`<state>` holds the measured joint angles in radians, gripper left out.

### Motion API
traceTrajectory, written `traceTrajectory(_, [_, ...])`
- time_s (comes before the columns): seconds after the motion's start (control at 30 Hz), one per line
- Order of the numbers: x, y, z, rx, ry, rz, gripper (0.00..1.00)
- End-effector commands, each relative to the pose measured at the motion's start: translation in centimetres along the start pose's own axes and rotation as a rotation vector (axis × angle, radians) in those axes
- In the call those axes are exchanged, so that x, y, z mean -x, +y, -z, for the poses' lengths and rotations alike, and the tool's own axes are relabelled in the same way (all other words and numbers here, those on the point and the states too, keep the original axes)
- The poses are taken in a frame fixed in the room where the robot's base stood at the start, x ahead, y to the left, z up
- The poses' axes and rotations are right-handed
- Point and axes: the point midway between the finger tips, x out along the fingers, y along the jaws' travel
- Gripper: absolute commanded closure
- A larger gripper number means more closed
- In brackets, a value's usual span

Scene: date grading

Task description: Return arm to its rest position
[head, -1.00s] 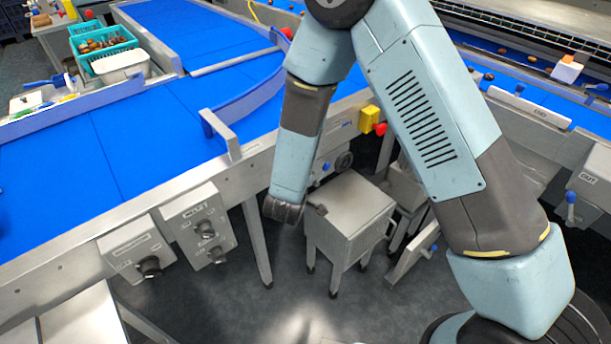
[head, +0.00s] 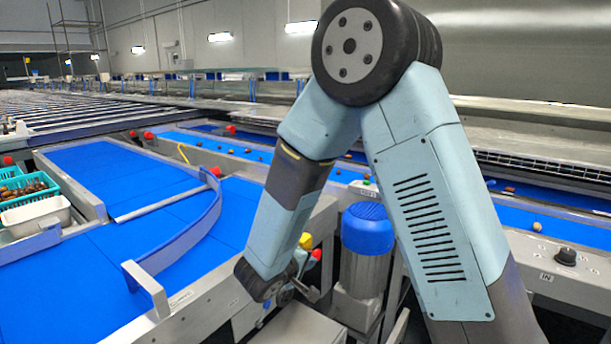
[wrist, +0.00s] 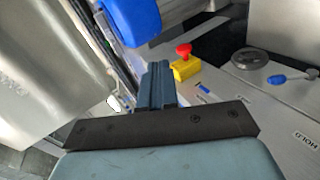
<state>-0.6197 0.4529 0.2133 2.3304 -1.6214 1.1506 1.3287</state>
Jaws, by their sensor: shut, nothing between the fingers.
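My arm, pale blue with dark joints, stands folded in the head view, with the elbow high and the forearm hanging down. My gripper (head: 310,293) is small and partly hidden there, at the forearm's lower end beside the conveyor's side panel. In the wrist view my gripper (wrist: 157,72) shows its dark blue-grey fingers together, with nothing between them. I see no object held.
A blue-capped motor (head: 366,228) stands right of the forearm; its cap also shows in the wrist view (wrist: 132,20). A yellow box with a red button (wrist: 184,68) and a blue-handled lever (wrist: 288,77) are near the gripper. Blue conveyor belts (head: 80,270) lie left.

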Motion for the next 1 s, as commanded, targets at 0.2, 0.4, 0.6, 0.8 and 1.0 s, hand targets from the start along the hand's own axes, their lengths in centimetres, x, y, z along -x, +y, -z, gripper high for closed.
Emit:
traceTrajectory(0.2, [-0.2, 7.4, -5.8, -0.084, -0.197, 0.026, 1.0])
traceTrajectory(0.4, [0.8, 12.2, -11.2, -0.171, -0.347, 0.093, 1.0])
traceTrajectory(0.6, [2.6, 15.6, -16.2, -0.275, -0.457, 0.189, 1.0])
traceTrajectory(0.8, [5.0, 17.8, -20.5, -0.392, -0.521, 0.304, 1.0])
traceTrajectory(1.0, [7.9, 19.3, -23.9, -0.522, -0.532, 0.424, 1.0])
